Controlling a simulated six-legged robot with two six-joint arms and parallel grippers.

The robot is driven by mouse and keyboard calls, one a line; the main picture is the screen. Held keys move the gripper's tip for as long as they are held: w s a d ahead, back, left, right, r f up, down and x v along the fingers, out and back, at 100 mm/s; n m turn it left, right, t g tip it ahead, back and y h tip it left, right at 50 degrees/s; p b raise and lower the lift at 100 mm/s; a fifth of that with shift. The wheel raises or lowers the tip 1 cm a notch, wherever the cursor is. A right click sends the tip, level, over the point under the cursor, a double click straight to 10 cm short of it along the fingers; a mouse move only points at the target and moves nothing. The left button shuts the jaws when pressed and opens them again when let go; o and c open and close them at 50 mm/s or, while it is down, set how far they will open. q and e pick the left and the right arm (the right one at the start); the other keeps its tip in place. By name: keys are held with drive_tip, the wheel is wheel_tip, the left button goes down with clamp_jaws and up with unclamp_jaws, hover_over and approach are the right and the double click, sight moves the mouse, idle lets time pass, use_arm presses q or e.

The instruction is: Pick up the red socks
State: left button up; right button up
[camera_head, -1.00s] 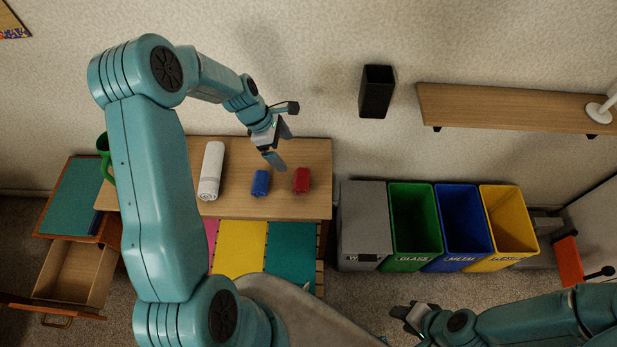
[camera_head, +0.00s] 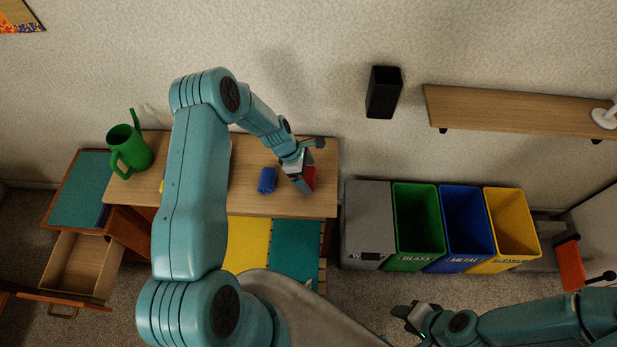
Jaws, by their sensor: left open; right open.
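The red socks (camera_head: 310,178) are a small red roll on the right part of the wooden table (camera_head: 290,205). My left gripper (camera_head: 302,178) is open and right over them, its fingers partly covering them. I cannot tell whether the fingers touch the socks. A blue roll (camera_head: 267,180) of similar size lies just left of the red socks. My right gripper (camera_head: 408,318) is open and empty at the lower right, well away from the table.
A green watering can (camera_head: 128,152) stands at the table's left end. A grey bin (camera_head: 368,225), a green bin (camera_head: 417,225), a blue bin (camera_head: 466,230) and a yellow bin (camera_head: 512,225) stand right of the table. An open drawer (camera_head: 75,265) juts out at left.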

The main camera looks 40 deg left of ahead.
use_arm(q)
drive_tip(key=shift+x, duration=1)
drive_tip(key=c, duration=0.9)
drive_tip(key=shift+o, duration=0.2)
